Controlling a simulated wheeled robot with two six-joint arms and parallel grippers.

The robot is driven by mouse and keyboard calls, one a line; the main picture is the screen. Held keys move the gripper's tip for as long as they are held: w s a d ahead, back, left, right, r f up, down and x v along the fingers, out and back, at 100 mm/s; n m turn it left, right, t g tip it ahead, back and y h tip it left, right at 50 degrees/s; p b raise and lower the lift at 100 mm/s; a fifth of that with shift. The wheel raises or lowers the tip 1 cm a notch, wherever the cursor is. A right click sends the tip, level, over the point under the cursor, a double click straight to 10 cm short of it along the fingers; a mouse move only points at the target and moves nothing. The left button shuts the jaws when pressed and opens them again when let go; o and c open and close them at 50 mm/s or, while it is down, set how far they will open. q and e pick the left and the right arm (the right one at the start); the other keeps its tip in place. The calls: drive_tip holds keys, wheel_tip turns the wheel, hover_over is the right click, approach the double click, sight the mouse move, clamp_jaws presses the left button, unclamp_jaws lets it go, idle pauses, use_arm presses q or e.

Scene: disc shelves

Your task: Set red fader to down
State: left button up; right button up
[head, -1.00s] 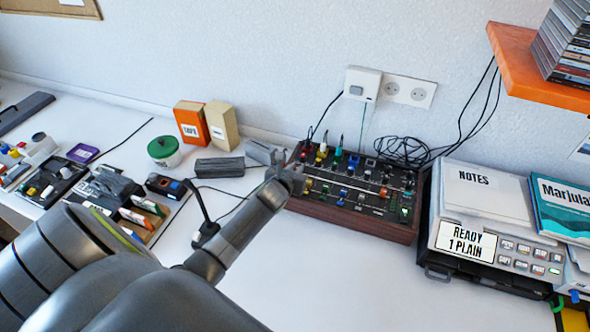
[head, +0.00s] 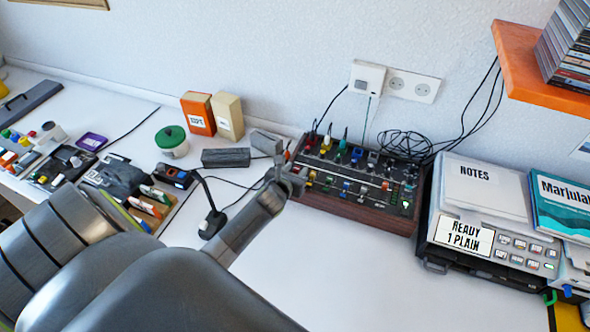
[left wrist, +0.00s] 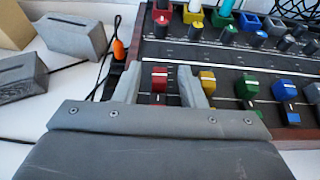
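The red fader (left wrist: 158,79) is a red cap with a white line, at the left end of a row of faders on the mixer (left wrist: 225,55). A slot shows below the cap. The mixer (head: 350,207) has a wooden front edge in the head view. My left gripper (left wrist: 158,85) is open, with one finger on each side of the red cap. I cannot tell whether the fingers touch it. In the head view the left gripper (head: 286,178) is at the mixer's left end and hides the red fader. My right gripper is not in view.
A yellow fader (left wrist: 207,82) is just right of the right finger, with green (left wrist: 246,87) and blue (left wrist: 286,91) ones beyond. Knobs and plugged cables line the mixer's back. Grey blocks (left wrist: 73,38) stand left of it. The table in front is clear.

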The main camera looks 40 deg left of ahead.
use_arm(q)
drive_tip(key=shift+s+d+r, duration=0.1)
drive_tip(key=shift+s+r, duration=0.1)
drive_tip(key=shift+s, duration=0.25)
drive_tip(key=v, duration=1.6)
drive_tip(key=shift+s+p, duration=0.2)
drive_tip(key=shift+p, duration=0.2)
drive_tip(key=shift+d+f, duration=0.1)
drive_tip(key=shift+d, duration=0.05)
